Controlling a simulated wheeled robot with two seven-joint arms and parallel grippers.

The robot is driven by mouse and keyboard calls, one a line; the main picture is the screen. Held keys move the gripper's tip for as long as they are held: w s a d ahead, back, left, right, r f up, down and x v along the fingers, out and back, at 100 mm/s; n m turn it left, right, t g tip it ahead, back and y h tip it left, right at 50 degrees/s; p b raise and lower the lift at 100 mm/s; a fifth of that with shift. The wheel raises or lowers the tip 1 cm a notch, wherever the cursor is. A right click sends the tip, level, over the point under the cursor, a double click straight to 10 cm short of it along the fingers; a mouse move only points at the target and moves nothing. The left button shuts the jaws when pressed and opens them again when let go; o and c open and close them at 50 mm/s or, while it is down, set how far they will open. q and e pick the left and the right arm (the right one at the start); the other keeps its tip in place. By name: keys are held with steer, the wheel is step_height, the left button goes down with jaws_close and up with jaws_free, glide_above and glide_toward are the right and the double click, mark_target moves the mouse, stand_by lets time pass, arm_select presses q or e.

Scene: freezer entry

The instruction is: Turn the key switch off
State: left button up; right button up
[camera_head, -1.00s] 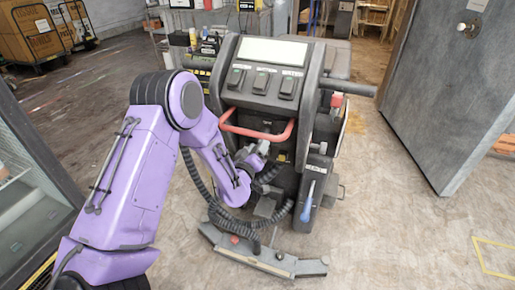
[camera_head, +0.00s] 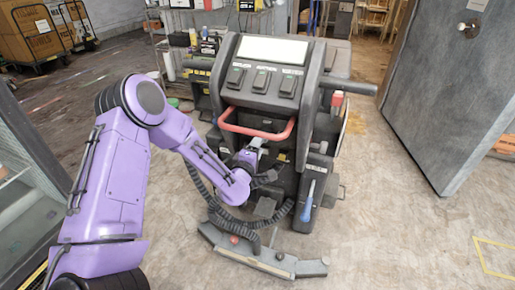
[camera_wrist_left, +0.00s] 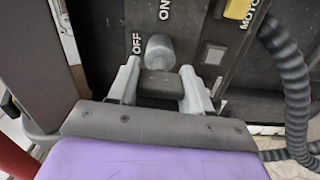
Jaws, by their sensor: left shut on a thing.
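The floor machine (camera_head: 265,80) stands in front of me, with a sloped control panel and a red bar handle. My left gripper (camera_head: 258,147) reaches under the red handle to the machine's front. In the left wrist view, the grey key switch (camera_wrist_left: 159,52) sits on a dark panel, with "ON" printed above it and "OFF" to its upper left. My left gripper (camera_wrist_left: 160,72) has a grey finger on each side of the switch and is shut on it. The switch's exact angle is hard to tell. My right gripper is not in view.
The red handle (camera_head: 256,132) is just above my wrist. Black corrugated hoses (camera_head: 215,205) hang below it; one shows at the right of the wrist view (camera_wrist_left: 290,75). A blue lever (camera_head: 308,203) is to the right. A grey door (camera_head: 455,90) stands further right. Floor is clear at front right.

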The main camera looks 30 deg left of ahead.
arm_select(q)
steer(key=shift+n, duration=0.5)
steer(key=o, duration=1.1)
steer(key=shift+c, duration=0.2)
steer(key=b+v, duration=0.1)
steer(key=v, duration=0.9)
steer(key=shift+s, duration=0.3)
steer(key=shift+d, duration=0.15)
